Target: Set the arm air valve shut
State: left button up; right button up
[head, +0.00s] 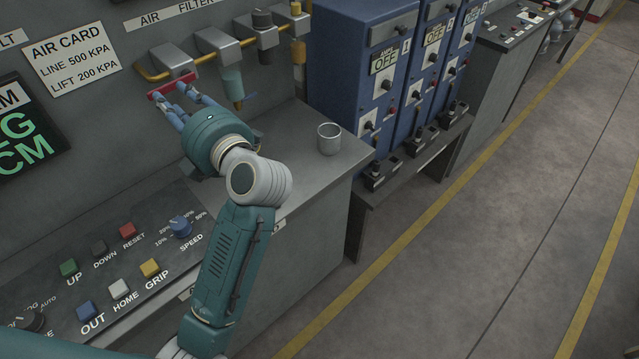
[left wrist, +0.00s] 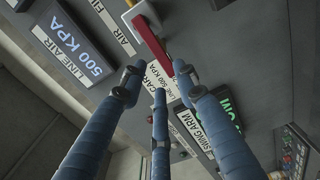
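The arm air valve shows as a red lever handle (head: 160,92) under a grey block on the yellow pipe in the head view. The handle lies roughly along the pipe's run. In the left wrist view the red handle (left wrist: 150,40) slants down from a light fitting toward the space between my fingertips. My left gripper (head: 182,98) is at the handle, with its blue fingers spread. The gripper (left wrist: 158,80) looks open and empty in the left wrist view. I cannot tell whether a finger touches the handle. My right gripper is not in view.
A yellow pipe (head: 208,57) carries the air filter (head: 232,82) right of the valve. A grey cup (head: 329,138) stands on the bench (head: 300,170). Blue cabinets (head: 350,70) stand to the right, with open floor beyond.

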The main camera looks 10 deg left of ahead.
pick_arm(q)
jog(key=s+d+r+m+t+b, duration=0.1)
jog(key=s+d+r+m+t, duration=0.2)
jog(key=d+r+m+t, duration=0.25)
jog(key=d+r+m+t+h, duration=0.2)
jog(key=d+m+t+h, duration=0.6)
jog(key=d+m+h, duration=0.15)
jog(key=d+f+m+g+h, duration=0.4)
jog(key=d+f+m+h, duration=0.2)
jog(key=f, duration=0.5)
jog(key=d+f+m+g+h+b, duration=0.1)
jog(key=d+f+m+g+h, duration=0.3)
jog(key=f, duration=0.8)
jog(key=shift+d+f+m+g+h, duration=0.15)
jog(key=shift+d+m+g+h, duration=0.2)
jog(key=shift+d+m+h, duration=1.1)
jog(key=shift+a+m+y, duration=0.45)
jog(key=shift+a+y, duration=0.05)
jog(key=shift+a, duration=0.05)
jog(key=shift+c, duration=0.5)
